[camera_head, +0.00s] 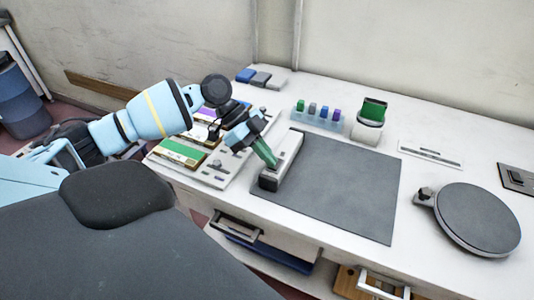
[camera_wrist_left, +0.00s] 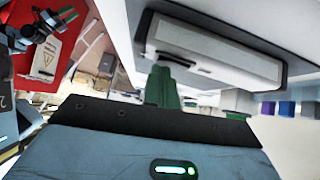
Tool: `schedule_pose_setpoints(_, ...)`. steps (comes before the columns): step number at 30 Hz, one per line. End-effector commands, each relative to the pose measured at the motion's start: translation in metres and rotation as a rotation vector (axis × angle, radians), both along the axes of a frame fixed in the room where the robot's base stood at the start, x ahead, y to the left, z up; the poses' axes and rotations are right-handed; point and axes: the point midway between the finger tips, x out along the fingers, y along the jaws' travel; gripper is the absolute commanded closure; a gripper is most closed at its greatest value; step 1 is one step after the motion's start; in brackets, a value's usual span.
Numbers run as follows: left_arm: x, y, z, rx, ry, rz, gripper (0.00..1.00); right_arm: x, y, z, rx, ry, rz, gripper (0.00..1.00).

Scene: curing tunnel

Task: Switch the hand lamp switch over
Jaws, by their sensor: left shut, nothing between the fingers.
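A long white lamp-like body (camera_head: 288,153) with a dark front end lies along the left edge of the dark mat (camera_head: 345,185). I take it for the hand lamp, though no label confirms it. My left gripper (camera_head: 272,162) has green fingers, shut and empty, with their tips close beside or over this body; contact cannot be told. In the left wrist view the green fingers (camera_wrist_left: 166,85) point at the white body (camera_wrist_left: 225,55), which has a grey panel and a small dark slot. The switch itself cannot be clearly made out. My right gripper is out of view.
Left of the lamp lies a white tray with coloured packs (camera_head: 182,151). Behind are a rack of coloured bottles (camera_head: 318,117) and a green-topped cup (camera_head: 370,112). A round dark plate (camera_head: 478,218) is at right.

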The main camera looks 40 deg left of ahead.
Motion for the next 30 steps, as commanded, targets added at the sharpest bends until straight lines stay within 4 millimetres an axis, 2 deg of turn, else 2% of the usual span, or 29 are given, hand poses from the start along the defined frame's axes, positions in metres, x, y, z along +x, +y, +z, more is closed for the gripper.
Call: schedule_pose_setpoints(30,0.015,0.004,0.002,0.004,-0.012,0.001,1.00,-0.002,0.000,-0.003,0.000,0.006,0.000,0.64)
